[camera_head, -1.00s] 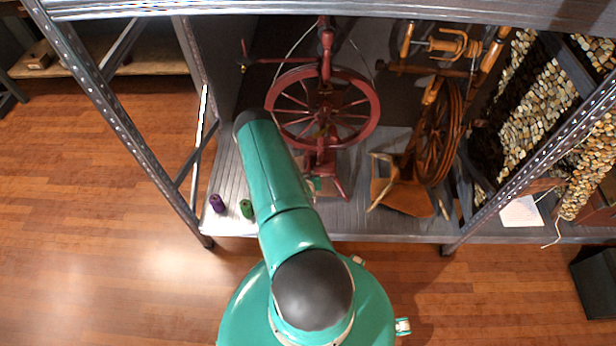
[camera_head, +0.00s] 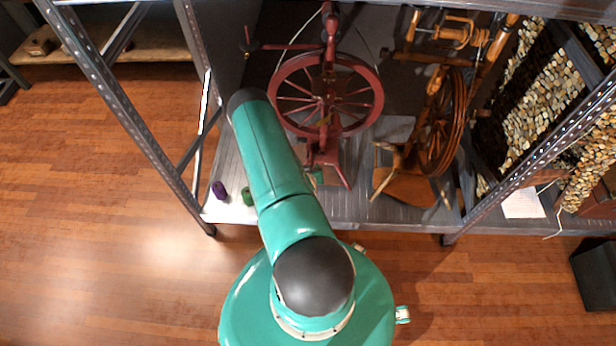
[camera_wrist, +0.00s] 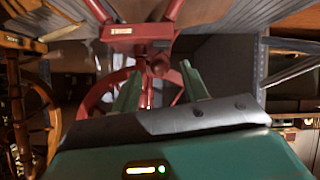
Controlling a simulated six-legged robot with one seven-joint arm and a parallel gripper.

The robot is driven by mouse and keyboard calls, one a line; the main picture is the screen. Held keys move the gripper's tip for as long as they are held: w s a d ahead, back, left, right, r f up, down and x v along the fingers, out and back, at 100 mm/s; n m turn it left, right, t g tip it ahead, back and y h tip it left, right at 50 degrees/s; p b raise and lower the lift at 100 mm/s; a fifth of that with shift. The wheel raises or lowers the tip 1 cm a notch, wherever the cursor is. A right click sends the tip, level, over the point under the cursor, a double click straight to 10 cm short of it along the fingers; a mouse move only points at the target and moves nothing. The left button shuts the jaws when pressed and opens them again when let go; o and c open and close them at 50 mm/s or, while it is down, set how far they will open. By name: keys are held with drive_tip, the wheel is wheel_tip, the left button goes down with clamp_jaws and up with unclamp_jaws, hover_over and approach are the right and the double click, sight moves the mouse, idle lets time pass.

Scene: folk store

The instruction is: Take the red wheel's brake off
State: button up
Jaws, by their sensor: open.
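The red spinning wheel (camera_head: 377,97) stands on the grey metal shelf, with its round spoked wheel and upright post showing in the head view. In the wrist view its red frame (camera_wrist: 122,33) and part of its wheel (camera_wrist: 92,100) fill the upper left and middle. My gripper (camera_wrist: 161,72) is open, its two green fingers apart and pointing at the red frame. A small dark red knob (camera_wrist: 158,66) shows between the fingertips; I cannot tell whether it lies between them or beyond. I cannot make out which part is the brake. My arm hides the wheel's lower left in the head view.
A brown wooden spinning wheel (camera_head: 440,125) stands close on the right. A purple spool (camera_head: 219,189) and a green spool (camera_head: 247,196) stand on the shelf (camera_head: 350,212) at left. Metal posts (camera_head: 130,120) frame the shelf. The wooden floor (camera_head: 110,270) is clear at left.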

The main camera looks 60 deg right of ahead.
drive_tip(key=v, duration=0.9)
idle(0.5)
